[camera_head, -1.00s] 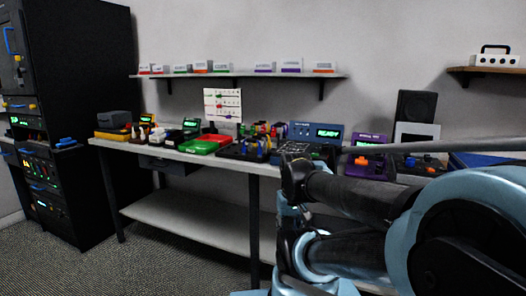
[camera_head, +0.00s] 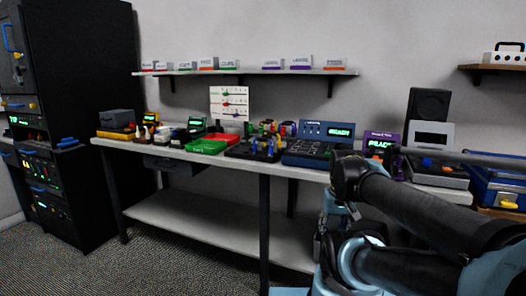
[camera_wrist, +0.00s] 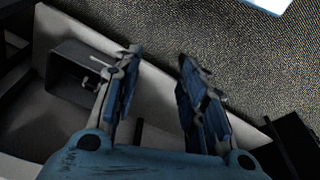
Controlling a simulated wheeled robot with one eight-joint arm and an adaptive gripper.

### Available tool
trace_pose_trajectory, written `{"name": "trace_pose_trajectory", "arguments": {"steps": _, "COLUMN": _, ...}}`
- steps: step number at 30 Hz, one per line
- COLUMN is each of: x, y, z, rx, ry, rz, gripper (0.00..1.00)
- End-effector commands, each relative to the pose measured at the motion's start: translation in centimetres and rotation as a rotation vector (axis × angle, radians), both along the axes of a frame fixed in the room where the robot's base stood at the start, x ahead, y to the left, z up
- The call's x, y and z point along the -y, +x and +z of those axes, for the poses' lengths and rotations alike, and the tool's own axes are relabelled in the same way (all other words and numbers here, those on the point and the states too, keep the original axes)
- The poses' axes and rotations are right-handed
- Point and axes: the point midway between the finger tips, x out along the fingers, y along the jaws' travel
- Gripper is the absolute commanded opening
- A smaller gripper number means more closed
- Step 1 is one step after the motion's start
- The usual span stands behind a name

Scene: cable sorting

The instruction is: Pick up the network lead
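I cannot pick out the network lead for certain. Small coloured leads or plugs (camera_head: 268,147) sit in and around a black holder (camera_head: 240,152) on the bench, too small to tell apart. In the wrist view my gripper (camera_wrist: 157,70) has its two blue fingers apart with nothing between them. Grey-patterned carpet shows beyond the fingertips. In the head view my arm covers the front right of the bench, and the gripper itself cannot be made out.
The bench (camera_head: 215,161) carries red and green trays (camera_head: 206,147), a blue READY unit (camera_head: 326,132) and a purple unit (camera_head: 380,142). A blue case (camera_head: 496,187) stands at the right. A black rack (camera_head: 70,60) stands at the left. A lower shelf (camera_head: 215,223) spans the bench legs.

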Motion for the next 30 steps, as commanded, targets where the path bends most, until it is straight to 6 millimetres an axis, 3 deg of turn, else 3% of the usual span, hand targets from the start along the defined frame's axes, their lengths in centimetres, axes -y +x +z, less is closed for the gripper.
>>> {"name": "trace_pose_trajectory", "arguments": {"steps": 8, "x": -2.1, "y": 6.3, "z": 8.4, "rx": 0.005, "ry": 0.024, "rz": 0.208, "gripper": 0.38}}
{"name": "trace_pose_trajectory", "arguments": {"steps": 18, "x": -6.5, "y": 16.8, "z": 19.4, "rx": 0.033, "ry": 0.062, "rz": 0.54, "gripper": 0.38}}
{"name": "trace_pose_trajectory", "arguments": {"steps": 30, "x": -12.9, "y": 29.6, "z": 29.3, "rx": 0.1, "ry": 0.102, "rz": 0.925, "gripper": 0.38}}
